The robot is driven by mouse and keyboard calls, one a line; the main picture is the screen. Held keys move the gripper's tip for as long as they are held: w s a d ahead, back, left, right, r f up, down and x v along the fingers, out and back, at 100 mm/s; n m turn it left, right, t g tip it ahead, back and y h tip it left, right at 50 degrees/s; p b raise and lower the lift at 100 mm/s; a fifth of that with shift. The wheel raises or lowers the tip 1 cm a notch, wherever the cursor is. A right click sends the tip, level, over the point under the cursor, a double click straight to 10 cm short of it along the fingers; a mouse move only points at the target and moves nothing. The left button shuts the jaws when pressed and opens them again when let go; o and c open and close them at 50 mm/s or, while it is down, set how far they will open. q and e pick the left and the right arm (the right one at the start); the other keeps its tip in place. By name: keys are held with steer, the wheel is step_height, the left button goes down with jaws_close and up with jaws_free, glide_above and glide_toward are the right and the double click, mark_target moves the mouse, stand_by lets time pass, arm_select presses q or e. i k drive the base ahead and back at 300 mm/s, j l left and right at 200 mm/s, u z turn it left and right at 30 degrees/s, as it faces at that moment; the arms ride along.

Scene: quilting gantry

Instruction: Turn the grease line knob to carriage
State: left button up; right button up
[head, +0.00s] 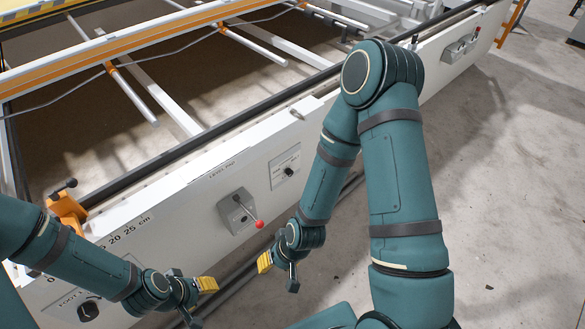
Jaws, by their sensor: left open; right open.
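A small black knob (290,171) sits on a light plate on the white side panel of the gantry. Its label is too small to read, so I cannot tell for sure that it is the grease line knob or where it points. A second black knob (88,309) sits at lower left beside lettering that starts "FOOT L". My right gripper (278,275) is open and empty, below the small knob and apart from it. My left gripper (200,303) is open and empty, to the right of the second knob and apart from it.
A grey lever box (236,211) with a red ball (260,224) on its lever juts from the panel between the two knobs. An orange bracket (66,208) is on the panel's top edge at left. Another grey box (461,46) is at far right.

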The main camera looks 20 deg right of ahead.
mark_target(289, 172)
steer(key=i+l+u, duration=0.1)
steer(key=l, duration=0.85)
steer(key=l+u, duration=0.1)
steer(key=l, duration=1.55)
steer(key=i+l, duration=0.15)
steer(key=l, duration=1.1)
steer(key=i+j, duration=0.1)
steer(key=i, duration=0.2)
steer(key=i+j, duration=0.1)
steer(key=i, duration=0.25)
